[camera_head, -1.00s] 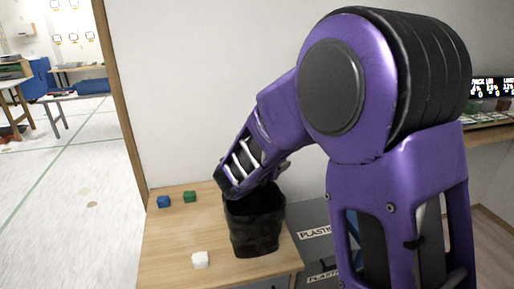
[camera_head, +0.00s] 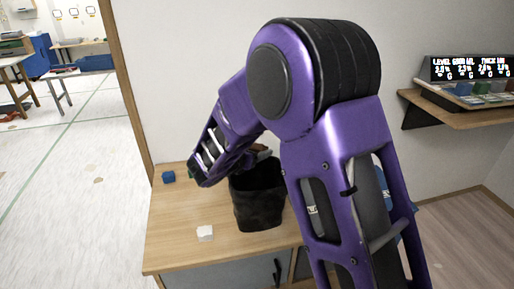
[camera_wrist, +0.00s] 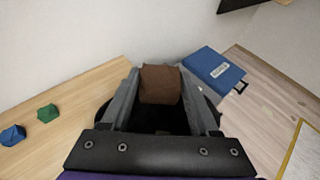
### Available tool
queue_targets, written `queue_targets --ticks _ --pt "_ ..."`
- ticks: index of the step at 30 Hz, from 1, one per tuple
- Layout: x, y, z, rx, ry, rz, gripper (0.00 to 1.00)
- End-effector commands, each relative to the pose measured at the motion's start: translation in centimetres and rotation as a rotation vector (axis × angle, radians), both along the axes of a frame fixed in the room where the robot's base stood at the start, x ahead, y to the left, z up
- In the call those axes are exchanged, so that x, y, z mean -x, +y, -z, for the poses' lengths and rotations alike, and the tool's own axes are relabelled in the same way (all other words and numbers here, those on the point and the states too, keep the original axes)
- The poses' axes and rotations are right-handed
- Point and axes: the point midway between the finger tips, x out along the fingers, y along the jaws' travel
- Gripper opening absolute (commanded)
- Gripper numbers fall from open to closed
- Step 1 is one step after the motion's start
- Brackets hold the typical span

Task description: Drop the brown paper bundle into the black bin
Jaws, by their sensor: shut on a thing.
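The black bin (camera_head: 258,208) stands upright on the wooden table in the head view. My gripper (camera_wrist: 160,78) is shut on the brown paper bundle (camera_wrist: 160,86), which sits between its fingertips in the wrist view. In the head view a small brown patch of the bundle (camera_head: 263,153) shows just above the bin's rim, and my arm hides most of the gripper. In the wrist view the dark bin (camera_wrist: 165,122) lies beneath the fingers and bundle. The exact height of the bundle over the rim is hard to tell.
On the wooden table (camera_head: 180,215) are a white lump (camera_head: 205,233), a blue lump (camera_head: 168,177) and a green lump (camera_wrist: 47,113). A blue case (camera_wrist: 213,68) lies right of the bin in the wrist view. A wall shelf (camera_head: 470,112) is at the right.

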Motion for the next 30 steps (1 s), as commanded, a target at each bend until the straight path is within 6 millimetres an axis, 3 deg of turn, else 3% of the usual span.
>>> queue_targets --ticks 6,7,12,23,30 --pt "0.0 0.0 0.0 0.000 0.000 0.000 0.09" --pt "0.0 0.0 0.0 0.000 0.000 0.000 0.67" --pt "0.0 0.0 0.0 0.001 0.000 0.000 0.96" --pt "0.3 0.2 -0.2 0.000 -0.001 -0.001 0.96" --pt "3.6 2.0 -1.8 0.000 -0.002 -0.005 0.96"
